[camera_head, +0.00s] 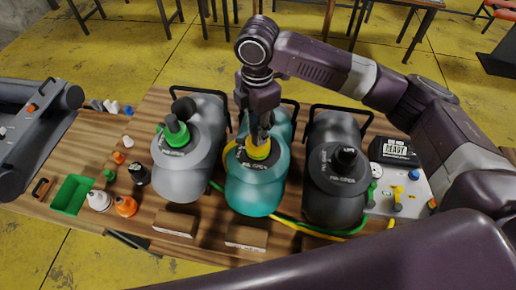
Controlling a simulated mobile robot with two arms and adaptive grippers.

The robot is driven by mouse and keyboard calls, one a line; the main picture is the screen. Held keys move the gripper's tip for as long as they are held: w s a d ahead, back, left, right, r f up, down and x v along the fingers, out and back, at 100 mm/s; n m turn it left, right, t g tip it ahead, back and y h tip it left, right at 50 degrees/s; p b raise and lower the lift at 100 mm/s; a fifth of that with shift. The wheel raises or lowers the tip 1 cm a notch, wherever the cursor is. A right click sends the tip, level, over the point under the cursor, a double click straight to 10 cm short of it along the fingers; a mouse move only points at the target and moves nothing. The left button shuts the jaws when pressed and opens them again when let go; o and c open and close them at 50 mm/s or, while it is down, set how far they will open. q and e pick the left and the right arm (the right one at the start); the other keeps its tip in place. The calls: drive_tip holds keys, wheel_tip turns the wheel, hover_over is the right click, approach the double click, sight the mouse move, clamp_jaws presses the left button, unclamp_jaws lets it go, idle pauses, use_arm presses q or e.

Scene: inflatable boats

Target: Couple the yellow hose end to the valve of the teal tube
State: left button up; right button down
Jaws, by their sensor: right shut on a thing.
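The teal tube (255,195) lies in the middle of three tubes on the wooden table. My right gripper (259,136) reaches down over its top and is shut on the yellow hose end (258,149). The yellow hose end is upright at the teal tube's valve area. The gripper and hose end hide the valve, so I cannot tell whether they are joined. Part of the yellow hose (300,227) runs along the table's front. My left gripper is not in view.
A grey tube (183,180) with a green fitting (176,131) stands left, and a black tube (335,200) right. A pump box (394,151) reading "READY" is at the right. A green tray (71,194), small caps and bottles lie left. Wooden blocks (246,237) lie in front.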

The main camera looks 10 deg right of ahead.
drive_tip(key=m, duration=0.3)
drive_tip(key=c, duration=1.5)
unclamp_jaws()
drive_tip(key=shift+c, duration=0.2)
wheel_tip(320, 180, up, 12)
